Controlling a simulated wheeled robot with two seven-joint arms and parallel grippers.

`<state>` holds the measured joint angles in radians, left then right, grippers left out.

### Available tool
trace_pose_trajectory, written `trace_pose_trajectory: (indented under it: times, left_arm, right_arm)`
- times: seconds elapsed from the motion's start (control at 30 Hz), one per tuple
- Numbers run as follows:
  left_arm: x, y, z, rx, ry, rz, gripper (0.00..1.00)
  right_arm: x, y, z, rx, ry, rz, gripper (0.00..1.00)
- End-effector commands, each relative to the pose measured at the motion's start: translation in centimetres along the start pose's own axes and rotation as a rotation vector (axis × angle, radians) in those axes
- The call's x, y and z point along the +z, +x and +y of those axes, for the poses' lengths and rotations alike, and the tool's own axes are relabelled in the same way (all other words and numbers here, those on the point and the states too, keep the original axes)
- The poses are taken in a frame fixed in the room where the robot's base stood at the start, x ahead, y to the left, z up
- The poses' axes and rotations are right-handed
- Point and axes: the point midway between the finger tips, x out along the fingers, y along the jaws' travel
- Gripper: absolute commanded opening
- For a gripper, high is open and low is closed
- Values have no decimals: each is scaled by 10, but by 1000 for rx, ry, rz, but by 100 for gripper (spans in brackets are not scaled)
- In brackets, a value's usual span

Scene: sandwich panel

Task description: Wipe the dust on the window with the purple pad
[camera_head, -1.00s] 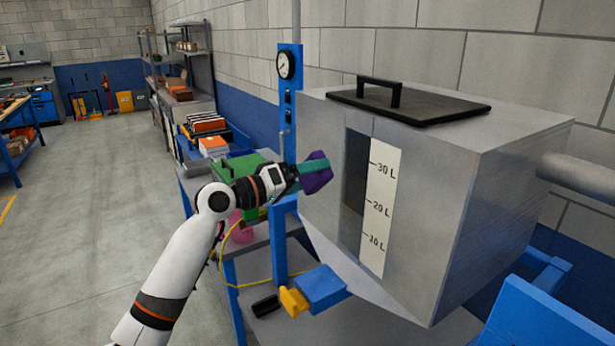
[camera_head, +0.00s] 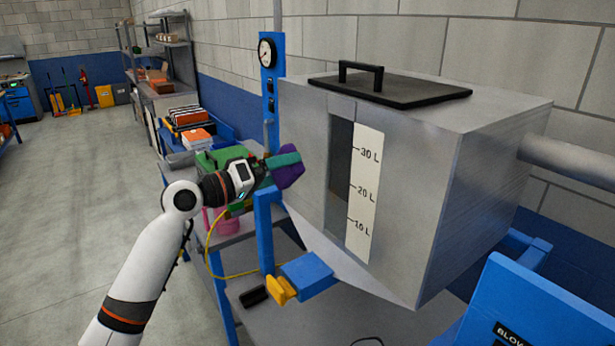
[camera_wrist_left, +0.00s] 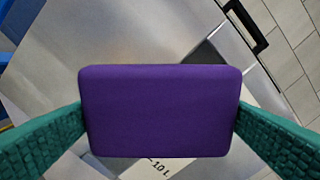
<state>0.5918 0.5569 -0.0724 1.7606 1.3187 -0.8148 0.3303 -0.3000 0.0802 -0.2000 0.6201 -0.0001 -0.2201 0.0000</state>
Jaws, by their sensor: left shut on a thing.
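The purple pad (camera_head: 287,175) is held by my left gripper (camera_head: 280,163), just left of the grey metal tank (camera_head: 400,180). In the left wrist view the pad (camera_wrist_left: 160,110) sits between the two green fingers, which are shut on its sides. The window (camera_head: 341,158) is a dark, narrow upright strip in the tank's front, beside a white scale (camera_head: 362,195) marked 10 L to 30 L. The pad is apart from the window in the head view. In the wrist view the pad hides most of the window. I cannot make out the dust clearly. My right gripper is not in view.
A black lid with a handle (camera_head: 390,90) lies on the tank. A blue post with a gauge (camera_head: 268,90) stands behind my left gripper. A blue and yellow part (camera_head: 305,275) sits under the tank. A grey pipe (camera_head: 565,163) joins the tank's right side.

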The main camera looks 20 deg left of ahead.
Motion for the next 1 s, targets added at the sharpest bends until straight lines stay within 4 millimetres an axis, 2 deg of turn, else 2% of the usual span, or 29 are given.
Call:
trace_pose_trajectory:
  times: [0.03,0.1,0.3,0.47,1.0]
  left_arm:
    - [-15,2,15,1,-7,3,72]
    - [-30,4,31,1,-7,3,72]
    - [-61,8,61,2,-4,0,72]
    - [-65,14,66,2,-3,-1,72]
    - [-64,63,65,2,-2,-1,72]
  right_arm:
    - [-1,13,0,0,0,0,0]
    - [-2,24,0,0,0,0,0]
    - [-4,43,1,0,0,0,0]
    - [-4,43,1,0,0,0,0]
    - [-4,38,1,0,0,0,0]
